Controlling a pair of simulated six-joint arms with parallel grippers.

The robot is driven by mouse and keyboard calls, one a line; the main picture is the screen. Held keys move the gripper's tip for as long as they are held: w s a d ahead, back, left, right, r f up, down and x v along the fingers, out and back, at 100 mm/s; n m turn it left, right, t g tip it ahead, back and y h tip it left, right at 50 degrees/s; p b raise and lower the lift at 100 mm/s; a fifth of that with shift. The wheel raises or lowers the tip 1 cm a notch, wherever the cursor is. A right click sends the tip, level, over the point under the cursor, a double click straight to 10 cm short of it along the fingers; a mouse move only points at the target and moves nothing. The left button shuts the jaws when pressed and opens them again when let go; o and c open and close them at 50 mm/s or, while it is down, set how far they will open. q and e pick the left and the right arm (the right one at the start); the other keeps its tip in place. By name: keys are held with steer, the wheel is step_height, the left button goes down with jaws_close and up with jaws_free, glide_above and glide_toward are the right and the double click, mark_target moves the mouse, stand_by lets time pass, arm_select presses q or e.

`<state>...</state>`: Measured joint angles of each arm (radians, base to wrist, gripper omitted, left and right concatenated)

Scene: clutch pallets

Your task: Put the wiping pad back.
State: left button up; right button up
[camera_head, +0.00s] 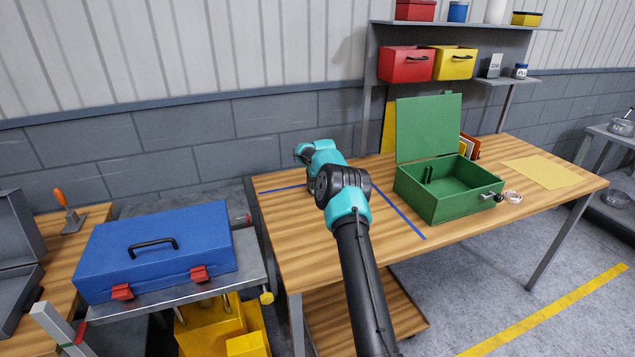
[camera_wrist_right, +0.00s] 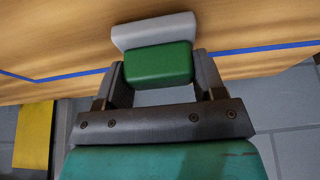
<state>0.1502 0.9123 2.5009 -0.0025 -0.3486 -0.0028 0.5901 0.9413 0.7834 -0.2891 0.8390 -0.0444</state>
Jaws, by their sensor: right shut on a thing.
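The wiping pad (camera_wrist_right: 158,62) has a green grip and a pale grey-white base. In the right wrist view it sits between the two dark fingers of my right gripper (camera_wrist_right: 160,70), which is shut on it. The pale base points away from the gripper, towards the wooden table top, and I cannot tell whether it touches the wood. In the head view my right arm reaches over the left part of the table (camera_head: 290,235) and hides the gripper and pad. My left gripper is not in view.
Blue tape (camera_head: 402,214) marks lines on the table around my arm. An open green box (camera_head: 448,205) stands right of it, with a yellow sheet (camera_head: 541,173) farther right. A blue toolbox (camera_head: 160,255) lies on a cart at left. Red (camera_head: 406,66) and yellow bins hang above.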

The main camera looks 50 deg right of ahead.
steer(key=shift+f, duration=0.1)
steer(key=o, duration=0.9)
steer(key=v, duration=1.2)
